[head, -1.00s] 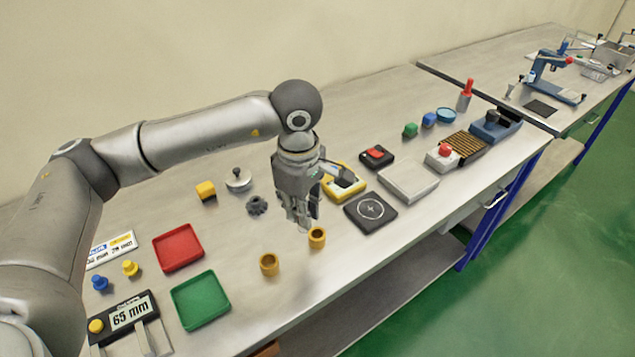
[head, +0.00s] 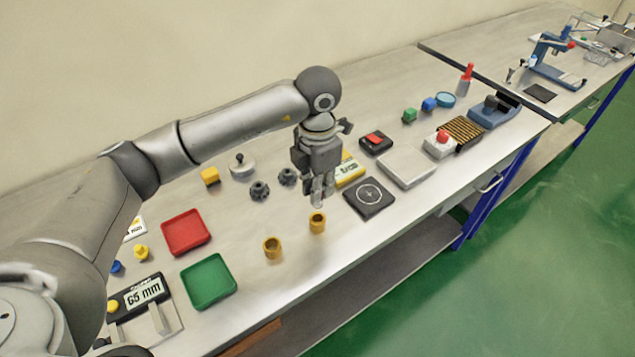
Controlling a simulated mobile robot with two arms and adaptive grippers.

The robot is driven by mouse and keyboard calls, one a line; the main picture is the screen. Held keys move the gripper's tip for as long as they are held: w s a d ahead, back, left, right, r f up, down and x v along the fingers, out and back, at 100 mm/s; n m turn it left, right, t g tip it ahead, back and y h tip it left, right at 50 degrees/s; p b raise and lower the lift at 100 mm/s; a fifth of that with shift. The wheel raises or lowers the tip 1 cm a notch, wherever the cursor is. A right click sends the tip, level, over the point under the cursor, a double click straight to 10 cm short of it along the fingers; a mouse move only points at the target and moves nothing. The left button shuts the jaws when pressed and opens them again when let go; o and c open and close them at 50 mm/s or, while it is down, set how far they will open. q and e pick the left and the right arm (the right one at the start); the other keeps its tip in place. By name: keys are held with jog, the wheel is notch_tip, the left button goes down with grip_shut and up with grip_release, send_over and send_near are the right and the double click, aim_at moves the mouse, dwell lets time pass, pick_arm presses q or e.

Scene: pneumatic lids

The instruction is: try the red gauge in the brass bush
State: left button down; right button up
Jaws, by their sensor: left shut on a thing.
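Two brass bushes stand upright near the front of the table, a left one (head: 272,249) and a right one (head: 317,223). My left gripper (head: 318,196) points down, just behind and above the right bush in the picture. It is shut on a slim piece whose pale grey end shows at the fingertips. I take this piece for the red gauge, but its red part is hidden by the fingers. A gap shows between the tip and the bush; I cannot tell its depth. My right gripper is not in view.
A red tray (head: 186,232) and a green tray (head: 208,281) lie to the left. A yellow gauge (head: 141,252) and a blue one (head: 116,267) stand near the 65 mm display (head: 142,292). A black pad (head: 369,198) lies right of the gripper. Dark gears (head: 259,190) lie behind.

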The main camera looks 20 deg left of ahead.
pick_arm(q)
jog(key=shift+f+b, duration=0.7)
jog(key=shift+f, duration=1.05)
jog(key=shift+f+b, duration=0.5)
jog(key=shift+b, duration=0.1)
jog(key=shift+f, duration=0.1)
jog(key=shift+b, duration=0.3)
jog(key=shift+f+b, duration=0.3)
jog(key=shift+b, duration=0.25)
dwell(0.8)
jog(key=shift+r, duration=0.3)
dwell(0.4)
